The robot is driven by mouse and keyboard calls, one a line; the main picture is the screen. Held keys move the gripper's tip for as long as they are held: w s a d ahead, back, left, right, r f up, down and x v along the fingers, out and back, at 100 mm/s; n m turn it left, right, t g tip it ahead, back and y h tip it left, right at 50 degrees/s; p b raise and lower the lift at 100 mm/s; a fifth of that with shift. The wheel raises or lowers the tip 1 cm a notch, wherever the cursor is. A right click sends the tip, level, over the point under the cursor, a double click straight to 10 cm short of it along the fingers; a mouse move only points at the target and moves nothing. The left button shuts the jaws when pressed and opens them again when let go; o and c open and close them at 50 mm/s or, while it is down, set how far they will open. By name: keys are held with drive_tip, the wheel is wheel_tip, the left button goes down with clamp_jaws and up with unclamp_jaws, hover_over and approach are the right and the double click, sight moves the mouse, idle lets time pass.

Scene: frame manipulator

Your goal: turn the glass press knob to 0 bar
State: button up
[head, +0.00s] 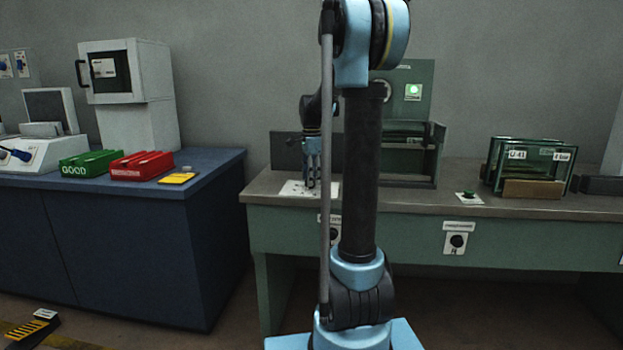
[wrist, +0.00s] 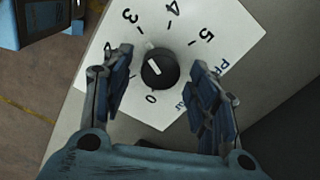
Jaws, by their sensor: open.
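The black round knob (wrist: 162,70) sits in the middle of a white dial card (wrist: 225,35) with printed numbers. The 3, 4 and 5 show above the knob, and the 0 shows just below it. A white line on the knob lies toward its left side; which end is the pointer is unclear. My gripper (wrist: 161,60) is open, with one finger on each side of the knob and a visible gap to it. In the head view my gripper (head: 312,172) points down over the white card (head: 293,188) on the green bench; the knob is hidden there.
A green machine (head: 412,92) with a lit green button stands behind my arm. Glass panes (head: 531,160) stand at the right of the bench (head: 420,198). A round control (head: 457,241) is on the bench front. Green (head: 90,163) and red (head: 142,165) trays sit on the left blue cabinet.

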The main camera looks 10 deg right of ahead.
drive_tip(key=c, duration=1.1)
